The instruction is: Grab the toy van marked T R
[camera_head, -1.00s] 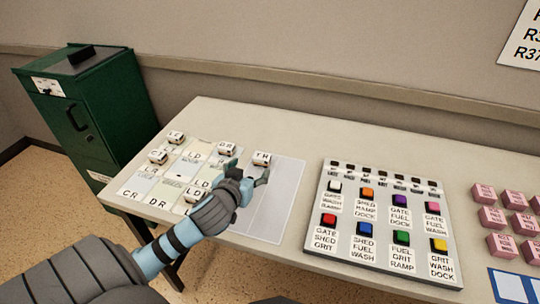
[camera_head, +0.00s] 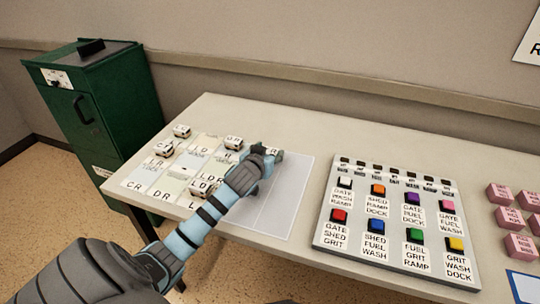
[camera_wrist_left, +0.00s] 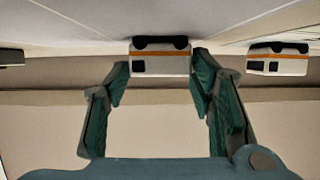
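The toy van (camera_head: 276,152) at the back right of the vans is mostly hidden behind my left gripper (camera_head: 262,157) in the head view; only a letter like R shows on its roof. In the left wrist view a white van (camera_wrist_left: 160,64) with an orange stripe appears upside down, between the fingertips. My left gripper (camera_wrist_left: 159,84) is open there, one finger on each side of that van; I cannot tell whether they touch it. A second similar van (camera_wrist_left: 277,62) is to the right in that view. My right gripper is not in view.
Other vans (camera_head: 182,131), (camera_head: 164,148), (camera_head: 233,143) and (camera_head: 201,187) stand on the lettered sheet (camera_head: 145,180). A bare pale panel (camera_head: 285,205) lies right of it, then a board of coloured buttons (camera_head: 330,240) and pink blocks (camera_head: 520,246). A green cabinet (camera_head: 110,100) stands left.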

